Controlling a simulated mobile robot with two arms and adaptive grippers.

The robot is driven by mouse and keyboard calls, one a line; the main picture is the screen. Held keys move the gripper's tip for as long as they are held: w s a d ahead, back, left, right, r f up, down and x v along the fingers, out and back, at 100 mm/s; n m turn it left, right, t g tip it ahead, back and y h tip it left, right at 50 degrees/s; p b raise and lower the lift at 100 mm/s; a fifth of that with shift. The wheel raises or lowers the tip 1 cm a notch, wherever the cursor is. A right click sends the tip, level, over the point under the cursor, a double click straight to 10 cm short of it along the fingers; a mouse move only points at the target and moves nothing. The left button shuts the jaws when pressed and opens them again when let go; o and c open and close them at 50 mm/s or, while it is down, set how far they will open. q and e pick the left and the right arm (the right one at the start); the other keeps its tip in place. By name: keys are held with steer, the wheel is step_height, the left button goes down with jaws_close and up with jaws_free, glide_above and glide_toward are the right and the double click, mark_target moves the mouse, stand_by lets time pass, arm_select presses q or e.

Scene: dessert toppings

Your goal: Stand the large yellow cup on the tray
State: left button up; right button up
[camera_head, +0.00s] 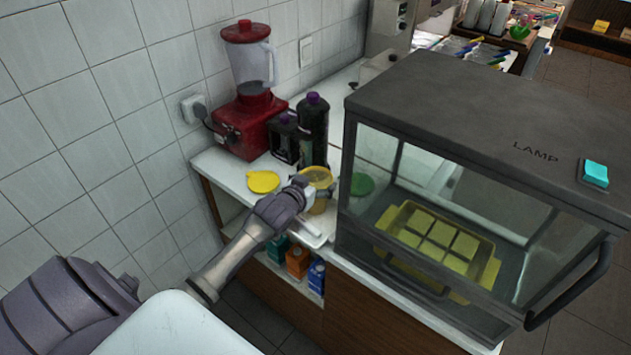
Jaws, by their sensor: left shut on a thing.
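The large yellow cup (318,175) is on the counter side of my left gripper, near the front of the white counter. My left gripper (303,188) is shut on the cup; the fingers and the cup's lower part are partly hidden by the wrist. What looks like a white tray (318,229) lies at the counter's front edge, just below the cup in the picture, partly behind my left arm. I cannot tell whether the cup touches it. My right gripper is out of view.
Dark bottles (314,130) and a red blender (247,100) stand behind. A glass display case (480,200) closes off the right. Cartons (297,260) sit on the shelf below.

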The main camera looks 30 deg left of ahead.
arm_select(q)
steer(key=o, duration=0.7)
steer(key=shift+s+r, duration=0.1)
steer(key=b+v, duration=0.1)
steer(key=v, duration=1.1)
